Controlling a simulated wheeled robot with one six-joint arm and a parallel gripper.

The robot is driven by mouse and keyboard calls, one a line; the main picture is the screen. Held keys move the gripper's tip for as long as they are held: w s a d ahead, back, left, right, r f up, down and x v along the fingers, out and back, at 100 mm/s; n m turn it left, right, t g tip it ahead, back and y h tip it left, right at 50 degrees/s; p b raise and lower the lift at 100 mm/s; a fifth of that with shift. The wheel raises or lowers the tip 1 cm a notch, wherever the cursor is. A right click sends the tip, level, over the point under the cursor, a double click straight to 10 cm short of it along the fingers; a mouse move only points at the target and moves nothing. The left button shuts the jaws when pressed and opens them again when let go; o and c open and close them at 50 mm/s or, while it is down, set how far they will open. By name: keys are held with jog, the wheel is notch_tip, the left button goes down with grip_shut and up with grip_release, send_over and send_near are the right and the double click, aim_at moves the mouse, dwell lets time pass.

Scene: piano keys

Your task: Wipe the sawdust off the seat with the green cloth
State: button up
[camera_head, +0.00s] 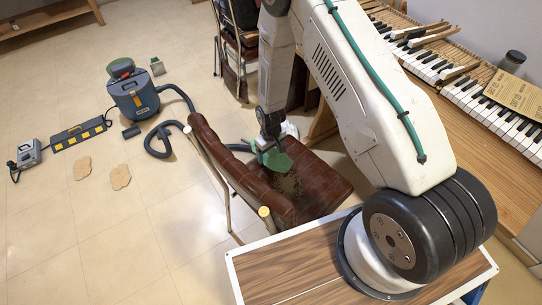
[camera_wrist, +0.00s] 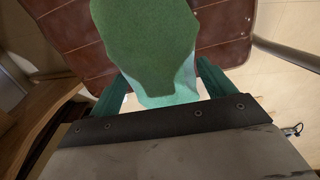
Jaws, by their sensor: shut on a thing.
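My gripper (camera_head: 268,146) is shut on the green cloth (camera_head: 277,162), above the far part of the brown leather seat (camera_head: 325,182). In the wrist view the cloth (camera_wrist: 150,45) hangs out between the two green fingers (camera_wrist: 160,95) and covers the middle of the seat (camera_wrist: 65,35). Sawdust (camera_head: 288,185) lies as a speckled patch on the seat, just nearer than the cloth in the head view. The wrist view shows no clear sawdust; the cloth hides part of the seat. I cannot tell whether the cloth touches the seat.
The chair's backrest (camera_head: 235,165) rises along the seat's left side. A piano keyboard (camera_head: 470,95) stands at the right. A vacuum cleaner (camera_head: 133,97) with a hose, a yellow-black case (camera_head: 79,134) and flat tan pieces (camera_head: 120,177) lie on the floor at left. Floor nearer left is clear.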

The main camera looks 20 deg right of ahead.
jog(key=shift+r, duration=1.75)
jog(key=shift+r, duration=0.1)
